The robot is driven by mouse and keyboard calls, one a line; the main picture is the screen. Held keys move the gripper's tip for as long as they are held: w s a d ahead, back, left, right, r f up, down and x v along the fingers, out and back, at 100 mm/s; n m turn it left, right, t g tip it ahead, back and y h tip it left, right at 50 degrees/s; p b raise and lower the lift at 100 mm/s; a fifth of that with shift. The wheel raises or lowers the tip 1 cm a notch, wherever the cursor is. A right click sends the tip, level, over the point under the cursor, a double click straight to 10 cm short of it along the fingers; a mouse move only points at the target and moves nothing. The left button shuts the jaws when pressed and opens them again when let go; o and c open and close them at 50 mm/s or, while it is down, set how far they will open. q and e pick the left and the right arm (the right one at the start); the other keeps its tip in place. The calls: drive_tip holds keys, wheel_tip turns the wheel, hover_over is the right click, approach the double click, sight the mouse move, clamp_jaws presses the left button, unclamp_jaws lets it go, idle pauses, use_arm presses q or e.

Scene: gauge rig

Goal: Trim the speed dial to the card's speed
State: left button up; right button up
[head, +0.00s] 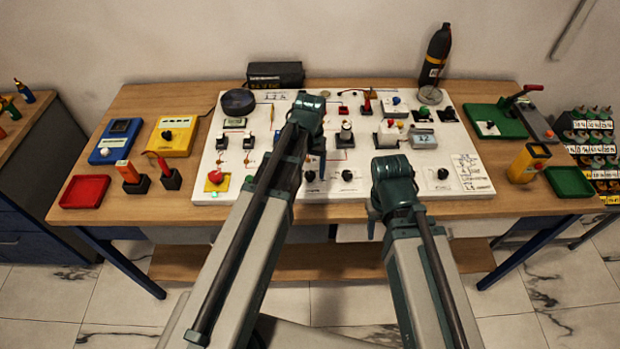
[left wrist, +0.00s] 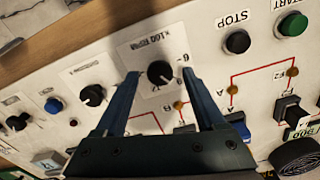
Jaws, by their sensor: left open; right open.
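In the left wrist view my left gripper (left wrist: 160,76) is open, with one finger on each side of the knob and visible gaps between. In the head view a black knob (head: 310,176) at the board's front fits this dial; my left arm hides most of that gripper. My right gripper (head: 372,224) is mostly hidden behind its arm, low at the board's front edge, open. A handwritten card (head: 472,170) lies at the board's right; its text is too small to read surely.
More knobs (left wrist: 93,95) sit along the same edge. A black STOP button (left wrist: 238,42) and a green START button (left wrist: 291,24) are close to the dial.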

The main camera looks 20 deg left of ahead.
use_arm(q)
drive_tip(key=shift+f, duration=0.45)
clamp_jaws()
drive_tip(key=shift+m, duration=0.3)
drive_tip(key=m, duration=0.5)
drive_tip(key=shift+m, duration=0.3)
drive_tip(key=m, duration=0.5)
drive_tip(key=shift+m, duration=0.4)
